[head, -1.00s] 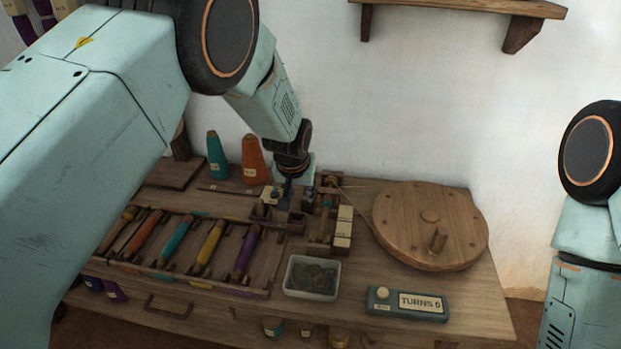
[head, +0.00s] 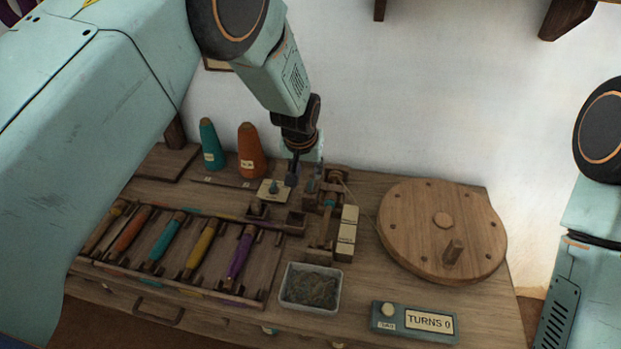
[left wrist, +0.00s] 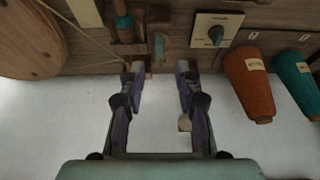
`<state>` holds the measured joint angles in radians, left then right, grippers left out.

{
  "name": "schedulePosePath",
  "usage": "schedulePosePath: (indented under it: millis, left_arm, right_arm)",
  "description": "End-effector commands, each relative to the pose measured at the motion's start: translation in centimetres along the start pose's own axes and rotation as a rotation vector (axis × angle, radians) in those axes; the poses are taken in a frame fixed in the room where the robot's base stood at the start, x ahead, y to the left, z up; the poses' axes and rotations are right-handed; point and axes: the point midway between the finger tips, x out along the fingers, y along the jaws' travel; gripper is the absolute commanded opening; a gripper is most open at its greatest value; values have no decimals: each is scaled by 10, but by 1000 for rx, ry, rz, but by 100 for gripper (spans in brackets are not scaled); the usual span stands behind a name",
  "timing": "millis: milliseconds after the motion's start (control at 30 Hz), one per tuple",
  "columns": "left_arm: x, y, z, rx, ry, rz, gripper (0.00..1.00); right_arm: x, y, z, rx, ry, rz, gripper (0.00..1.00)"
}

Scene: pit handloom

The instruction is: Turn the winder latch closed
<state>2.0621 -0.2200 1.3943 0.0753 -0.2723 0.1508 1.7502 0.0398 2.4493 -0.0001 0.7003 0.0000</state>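The winder (head: 329,204) stands at the back of the bench, with a teal bobbin on its spindle; it also shows at the top of the left wrist view (left wrist: 125,28). A small upright piece with a teal part, seemingly the latch (left wrist: 160,46), sits beside the winder. My left gripper (left wrist: 160,70) is open, its two fingers apart with the latch piece in line with the gap, nothing held. In the head view my left gripper (head: 304,178) points down just left of the winder and partly hides that spot. Whether it touches the latch cannot be told. My right gripper is out of view.
A plate with a teal knob (head: 272,190) lies left of the gripper, with orange (head: 250,152) and teal (head: 210,145) cones behind. A wooden wheel (head: 442,228), tray (head: 311,288), turns counter (head: 414,322) and bobbin rack (head: 160,285) surround the winder.

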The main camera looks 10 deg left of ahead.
Motion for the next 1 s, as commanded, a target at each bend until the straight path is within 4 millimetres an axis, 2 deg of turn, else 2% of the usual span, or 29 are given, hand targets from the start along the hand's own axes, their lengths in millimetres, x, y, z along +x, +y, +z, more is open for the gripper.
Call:
schedulePosePath:
  millis: [300,467,867,1000]
  left_arm:
    - [50,0,5,1,-4,0,33]
    - [67,0,4,0,-2,0,33]
    - [74,0,0,1,-1,-1,33]
    - [74,0,0,1,-2,-1,22]
  right_arm:
    - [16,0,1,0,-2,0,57]
    - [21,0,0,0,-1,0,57]
    - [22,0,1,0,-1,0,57]
    - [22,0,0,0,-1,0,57]
